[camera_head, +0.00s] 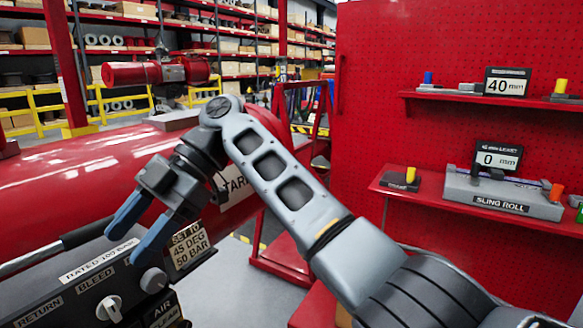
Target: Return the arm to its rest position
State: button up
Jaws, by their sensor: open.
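My gripper (123,247) is at the lower left of the head view, at the end of my grey arm. Its two blue fingers are spread apart and hold nothing that I can see. They point down and to the left, over the dark control panel (60,292) with its "RETURN", "BLEED" and "AIR" labels. A light knob (153,281) shows just below the fingertips. I cannot tell whether the fingers touch the panel. My arm bends at a high elbow and comes down to the lower right.
A large red cylinder (70,185) lies behind the panel. A label plate (190,245) reads "45 DEG 50 BAR". At right, a red pegboard (450,130) carries an upper shelf (430,96) and a lower shelf with a "SLING ROLL" block (500,205). Grey floor (240,285) shows between.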

jog(key=s+d+f+m+t+y, duration=0.1)
jog(key=s+f+m+t+y, duration=0.3)
jog(key=f, duration=0.8)
jog(key=w+f+m+t+y, duration=0.1)
jog(key=f+m, duration=0.5)
jog(key=f, duration=0.5)
jog(key=s+d+f+m+t+h, duration=0.2)
jog(key=s+d+f+m+t, duration=0.65)
jog(key=d+f+m, duration=0.35)
jog(key=s+d+m+t+h, duration=0.65)
jog(key=s+d, duration=0.75)
jog(key=d, duration=0.5)
jog(key=s+d+r+m+t+h, duration=0.1)
jog(key=s+d+r+h, duration=0.1)
jog(key=s+d+r, duration=0.3)
jog(key=s+d+r+m+t+h, duration=0.1)
jog(key=s+d+r, duration=0.4)
jog(key=s+r, duration=0.3)
notch_tip(320, 180, up, 4)
jog(key=shift+d+r+h, duration=0.1)
jog(key=shift+d+h, duration=0.1)
jog(key=shift+h, duration=0.15)
